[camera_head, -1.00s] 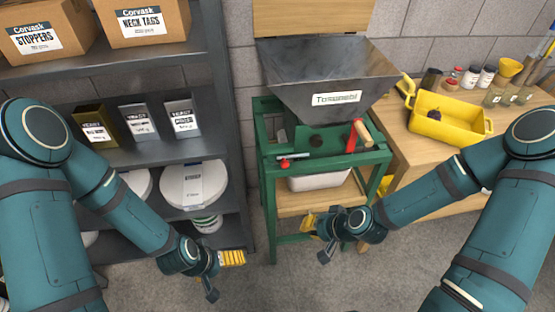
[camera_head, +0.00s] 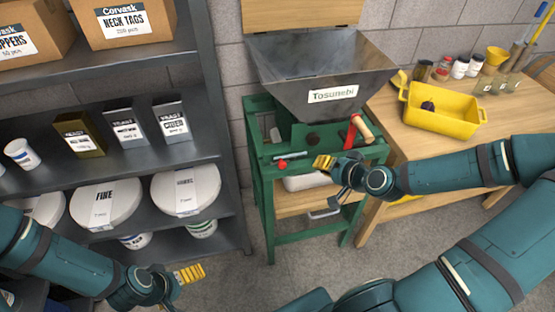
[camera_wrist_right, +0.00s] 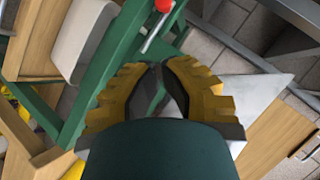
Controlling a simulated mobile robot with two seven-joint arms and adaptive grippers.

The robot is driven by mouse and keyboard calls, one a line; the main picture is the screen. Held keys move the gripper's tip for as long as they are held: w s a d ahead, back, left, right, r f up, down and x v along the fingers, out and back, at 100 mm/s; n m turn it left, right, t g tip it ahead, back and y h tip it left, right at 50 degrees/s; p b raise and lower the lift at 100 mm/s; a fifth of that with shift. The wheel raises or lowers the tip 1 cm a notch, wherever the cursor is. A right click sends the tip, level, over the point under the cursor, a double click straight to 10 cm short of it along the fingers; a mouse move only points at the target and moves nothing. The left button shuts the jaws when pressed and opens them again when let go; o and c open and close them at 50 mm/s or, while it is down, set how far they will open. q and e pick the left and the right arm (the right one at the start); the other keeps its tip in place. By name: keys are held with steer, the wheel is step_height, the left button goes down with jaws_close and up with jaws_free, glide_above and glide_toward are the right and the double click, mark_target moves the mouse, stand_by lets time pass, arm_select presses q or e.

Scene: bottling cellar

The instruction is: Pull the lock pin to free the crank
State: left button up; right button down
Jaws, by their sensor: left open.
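The lock pin (camera_head: 283,164) has a red knob on a metal rod and lies across the front of the green mill frame (camera_head: 262,190). Its red knob (camera_wrist_right: 164,5) also shows at the top edge of the right wrist view. The crank (camera_head: 352,133), a red arm with a wooden handle, is on the frame right of the pin. My right gripper (camera_head: 325,162) is just right of the pin in the head view, apart from it and empty. Its fingers (camera_wrist_right: 160,82) show a narrow gap. My left gripper (camera_head: 190,273) is open and empty, low in front of the shelf.
A metal hopper (camera_head: 318,75) tops the frame, with a white tub (camera_head: 305,182) below. A wooden table (camera_head: 405,145) with a yellow bin (camera_head: 440,112) and jars stands at right. A dark shelf (camera_head: 190,150) with boxes and buckets stands at left.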

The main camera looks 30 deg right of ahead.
arm_select(q)
steer(key=shift+a, duration=0.4)
arm_select(e)
steer(key=shift+w+d+r, duration=0.25)
steer(key=shift+d+r, duration=0.15)
steer(key=shift+r, duration=0.05)
arm_select(q)
steer(key=shift+f, duration=0.15)
arm_select(e)
steer(key=shift+w+f, duration=0.1)
steer(key=b, duration=0.5)
glide_toward(288, 157)
steer(key=w, duration=0.4)
steer(key=f, duration=0.1)
steer(key=a+f+b, duration=0.1)
steer(key=shift+w+f, duration=0.1)
steer(key=shift+f, duration=0.15)
arm_select(q)
step_height(288, 157, down, 6)
arm_select(e)
steer(key=shift+w+a+f, duration=0.25)
steer(key=shift+a+f, duration=0.15)
steer(key=shift+f, duration=0.05)
steer(key=shift+a, duration=0.1)
